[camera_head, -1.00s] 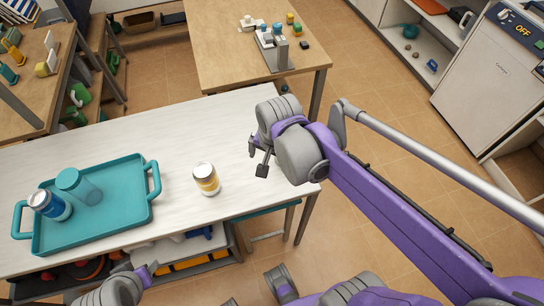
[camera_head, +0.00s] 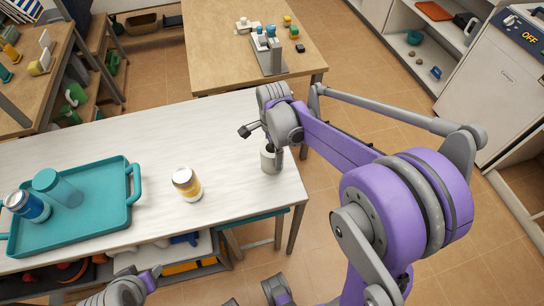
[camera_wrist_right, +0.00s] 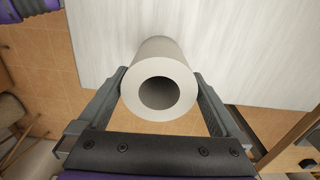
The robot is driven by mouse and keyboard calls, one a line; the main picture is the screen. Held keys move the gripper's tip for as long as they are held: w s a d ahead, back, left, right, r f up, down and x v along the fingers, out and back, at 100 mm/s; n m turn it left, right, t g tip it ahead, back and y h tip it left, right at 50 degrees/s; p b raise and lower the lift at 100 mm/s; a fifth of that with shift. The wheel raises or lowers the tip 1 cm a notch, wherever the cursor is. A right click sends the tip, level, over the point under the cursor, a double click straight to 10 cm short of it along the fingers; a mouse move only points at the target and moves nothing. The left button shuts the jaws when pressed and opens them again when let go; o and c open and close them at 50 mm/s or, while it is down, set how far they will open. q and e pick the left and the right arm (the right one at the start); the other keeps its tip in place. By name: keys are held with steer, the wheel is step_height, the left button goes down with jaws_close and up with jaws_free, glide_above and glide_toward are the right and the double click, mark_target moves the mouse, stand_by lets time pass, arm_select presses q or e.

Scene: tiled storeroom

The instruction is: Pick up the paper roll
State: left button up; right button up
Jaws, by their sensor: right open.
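The paper roll (camera_head: 270,159) is a short pale cylinder standing upright near the right end of the white table (camera_head: 235,125). In the right wrist view the roll (camera_wrist_right: 178,112) shows end-on, with a dark round hole in its middle. My right gripper (camera_head: 262,142) is over the roll from above, partly covering it. In the wrist view my right fingers (camera_wrist_right: 160,92) are open, one on each side of the roll; whether they touch it is unclear. My left gripper (camera_head: 150,276) is partly visible low in the head view, away from the roll.
A yellow-and-white can (camera_head: 187,184) stands left of the roll. A teal tray (camera_head: 95,215) holding a blue can (camera_head: 27,206) and a teal cup (camera_head: 60,188) lies further left. A wooden table (camera_head: 225,45) with small items stands behind. Tiled floor is open to the right.

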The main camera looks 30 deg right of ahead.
steer(key=f, duration=0.4)
steer(key=shift+a, duration=0.2)
steer(key=c, duration=1.3)
